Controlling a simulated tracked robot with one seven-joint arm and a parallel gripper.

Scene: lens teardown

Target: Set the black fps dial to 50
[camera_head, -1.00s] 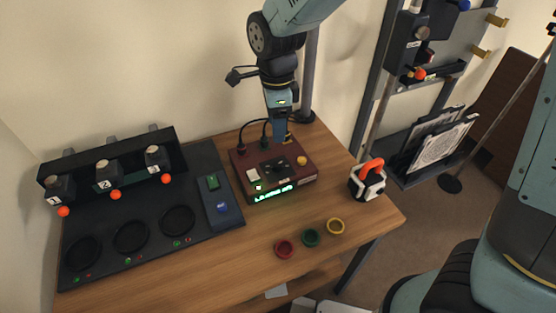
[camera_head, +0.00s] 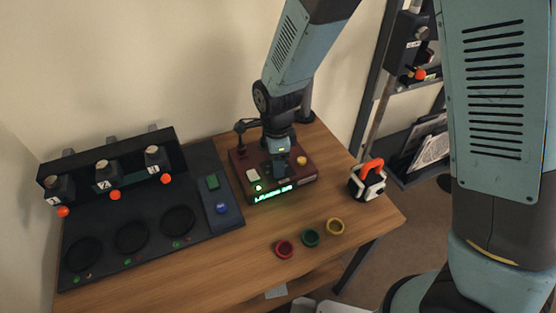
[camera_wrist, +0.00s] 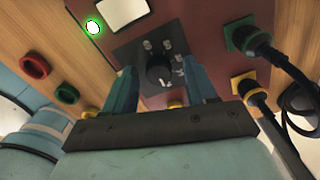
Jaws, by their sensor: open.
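The black fps dial (camera_wrist: 159,73) sits on a dark plate with small white marks around it, on the top of a dark red box (camera_head: 307,173). The marks are too small to read. My gripper (camera_wrist: 162,88) is open, with one blue finger on each side of the dial in the wrist view; I cannot tell whether either finger touches it. In the head view my gripper (camera_head: 280,172) is over the box and hides the dial. The box's green lit display (camera_head: 273,194) is on its front; its text is too small to read.
On the box are a pale button (camera_head: 252,175), a green light (camera_wrist: 93,27) and a yellow knob (camera_head: 302,160). Red, green and yellow rings (camera_head: 311,238) lie in front. A white block with an orange handle (camera_head: 367,182) stands right.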

